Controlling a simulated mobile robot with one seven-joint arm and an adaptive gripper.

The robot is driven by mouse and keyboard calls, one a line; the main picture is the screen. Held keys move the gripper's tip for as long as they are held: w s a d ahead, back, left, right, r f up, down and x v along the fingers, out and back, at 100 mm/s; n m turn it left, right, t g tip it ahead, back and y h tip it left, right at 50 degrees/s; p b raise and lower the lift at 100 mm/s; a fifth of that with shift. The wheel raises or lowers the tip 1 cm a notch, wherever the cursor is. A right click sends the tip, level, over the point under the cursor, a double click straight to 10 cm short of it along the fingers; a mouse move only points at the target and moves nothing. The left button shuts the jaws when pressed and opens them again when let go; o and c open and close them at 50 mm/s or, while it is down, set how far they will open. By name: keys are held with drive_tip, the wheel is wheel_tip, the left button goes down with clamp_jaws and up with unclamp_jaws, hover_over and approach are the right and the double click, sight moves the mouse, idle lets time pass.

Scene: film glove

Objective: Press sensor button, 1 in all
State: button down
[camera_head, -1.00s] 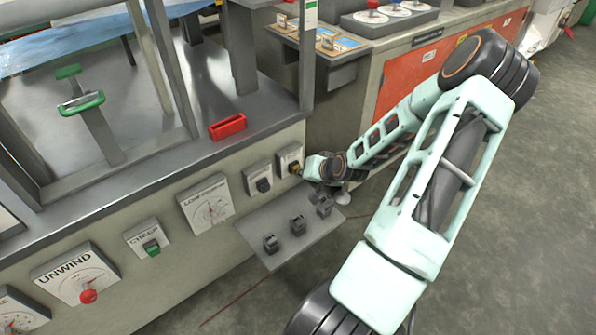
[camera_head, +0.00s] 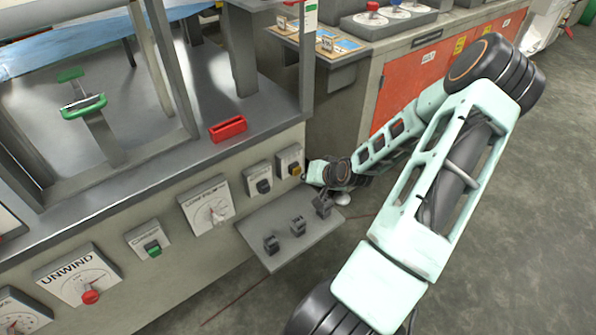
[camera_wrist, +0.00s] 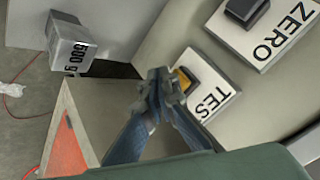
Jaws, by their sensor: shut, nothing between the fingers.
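A yellow-orange button (camera_head: 295,169) sits on a small square plate on the front panel, at the panel's right end. In the wrist view the plate's lettering (camera_wrist: 213,97) reads "TES", the rest being hidden, and the yellow button (camera_wrist: 184,76) is partly covered by the fingers. No label reading "sensor" is legible. My gripper (camera_wrist: 166,84) is shut and empty, its tips in front of the yellow button. In the head view my gripper (camera_head: 306,175) is just right of the button; I cannot tell whether they touch.
A "ZERO" plate with a dark button (camera_wrist: 245,8) is beside it. A grey shelf (camera_head: 270,250) below carries several dark weights; one weight marked 500 g (camera_wrist: 70,42) shows near my gripper. A red tray (camera_head: 227,128) lies on the ledge above. Open floor lies right.

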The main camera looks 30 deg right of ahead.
drive_tip(key=shift+s+d+p, duration=0.2)
drive_tip(key=shift+s+p, duration=0.75)
drive_tip(key=shift+s, duration=1.6)
